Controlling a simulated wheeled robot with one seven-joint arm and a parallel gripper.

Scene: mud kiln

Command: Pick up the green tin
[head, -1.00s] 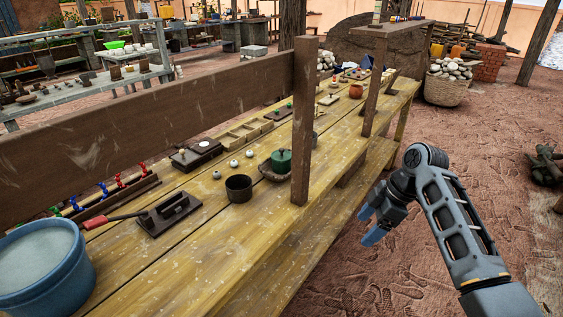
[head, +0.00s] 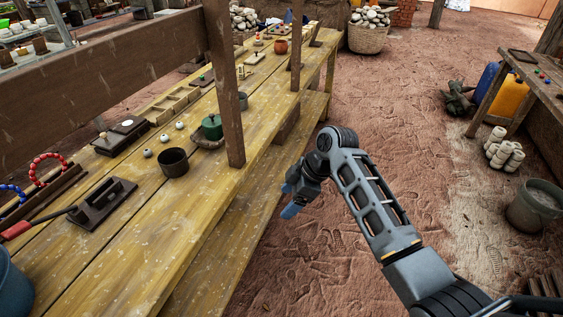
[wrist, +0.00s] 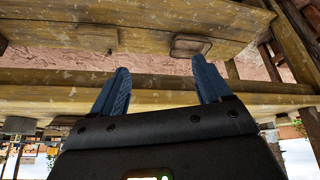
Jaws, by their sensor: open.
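The green tin (head: 212,127) stands on the wooden bench in the head view, beside the upright post. It appears to rest on or against a shallow brownish dish (head: 208,142). My gripper (head: 288,203) is to the right of the bench and apart from the tin. In the wrist view my gripper (wrist: 160,82) is open, with its two blue fingers spread and nothing between them. The green tin cannot be made out in the wrist view.
The wooden bench (head: 150,235) has a thick post (head: 223,80) at its near edge. A dark cup (head: 173,162) and a trowel-like float (head: 103,205) lie left of the tin. Sandy floor (head: 390,120) is open right of the bench. A grey bucket (head: 536,205) stands far right.

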